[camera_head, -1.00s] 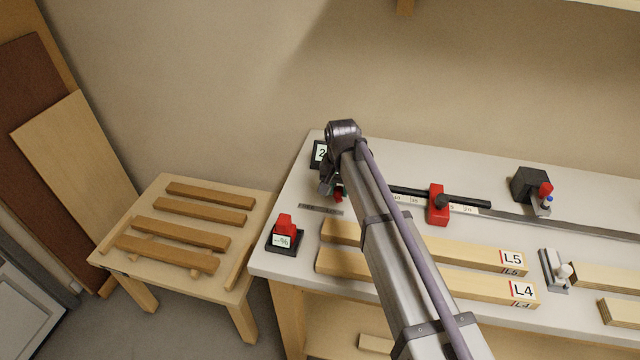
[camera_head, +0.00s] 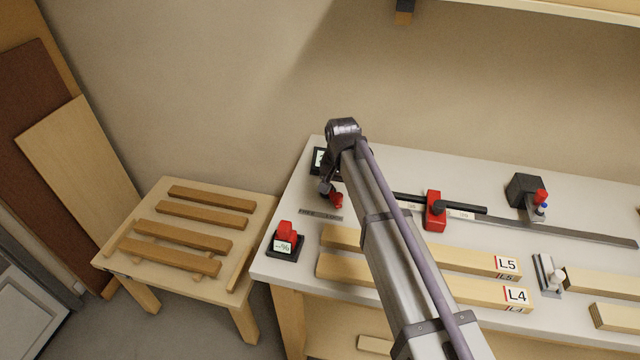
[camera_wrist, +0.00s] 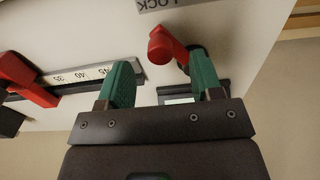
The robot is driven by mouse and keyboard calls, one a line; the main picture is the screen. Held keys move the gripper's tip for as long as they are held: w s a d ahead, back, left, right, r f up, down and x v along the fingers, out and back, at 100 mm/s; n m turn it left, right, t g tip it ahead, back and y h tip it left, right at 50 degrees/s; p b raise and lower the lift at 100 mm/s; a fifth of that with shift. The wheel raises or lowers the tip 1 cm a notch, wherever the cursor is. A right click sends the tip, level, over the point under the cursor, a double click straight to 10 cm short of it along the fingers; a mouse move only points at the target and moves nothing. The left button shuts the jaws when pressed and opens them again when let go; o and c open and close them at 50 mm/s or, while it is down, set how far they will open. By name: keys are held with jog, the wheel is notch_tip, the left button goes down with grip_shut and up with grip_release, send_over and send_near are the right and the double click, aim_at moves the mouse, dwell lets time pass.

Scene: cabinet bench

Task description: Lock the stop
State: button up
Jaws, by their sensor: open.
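The red lever with a round knob (camera_head: 337,201) stands at the left end of the bench, beside a label plate (camera_head: 320,214). In the wrist view the lever (camera_wrist: 160,47) lies beyond and between my fingertips, closer to the right finger; the plate (camera_wrist: 165,3) reads LOCK upside down. My gripper (camera_wrist: 160,75) is open, with two green fingers and nothing between their pads that I can make out. In the head view my arm mostly hides it. The red stop (camera_head: 434,212) sits on the scale rail, and part of it shows in the wrist view (camera_wrist: 25,80).
A black display (camera_head: 318,160) stands behind my wrist. A red switch box (camera_head: 286,241) sits at the bench's front left corner. Boards L5 (camera_head: 470,257) and L4 (camera_head: 480,291) lie in front of the rail. A side table (camera_head: 150,259) with wooden strips stands left.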

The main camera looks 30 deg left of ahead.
notch_tip(320, 180, up, 6)
jog(key=p, duration=0.5)
jog(key=shift+r, duration=0.15)
